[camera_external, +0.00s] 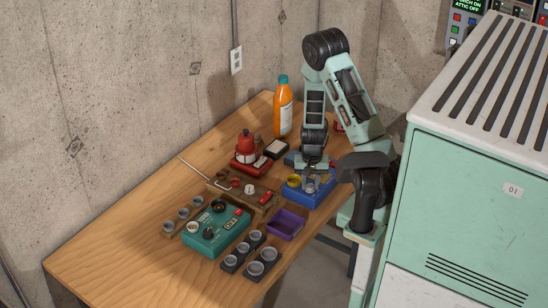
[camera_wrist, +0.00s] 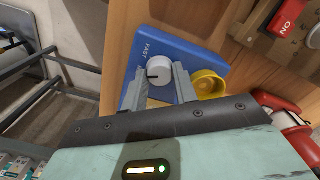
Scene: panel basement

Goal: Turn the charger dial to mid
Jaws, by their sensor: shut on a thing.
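The charger is a blue box (camera_external: 318,194) near the right edge of the wooden bench, with a yellow round part on top. In the wrist view the blue box (camera_wrist: 188,48) carries a light grey dial (camera_wrist: 159,69) with a dark pointer line. The word FAST is printed beside the dial; other markings are hidden or too small to read. The yellow part (camera_wrist: 208,84) is to the right of the dial. My gripper (camera_wrist: 161,80) is shut on the dial, one finger on each side. In the external view my gripper (camera_external: 309,180) is over the blue box.
A brown panel (camera_external: 240,190) with a red switch, a teal box (camera_external: 215,228) and a purple tray (camera_external: 287,223) stand to the left. A red device (camera_external: 245,150) and an orange bottle (camera_external: 283,108) are behind. The bench's front left is clear.

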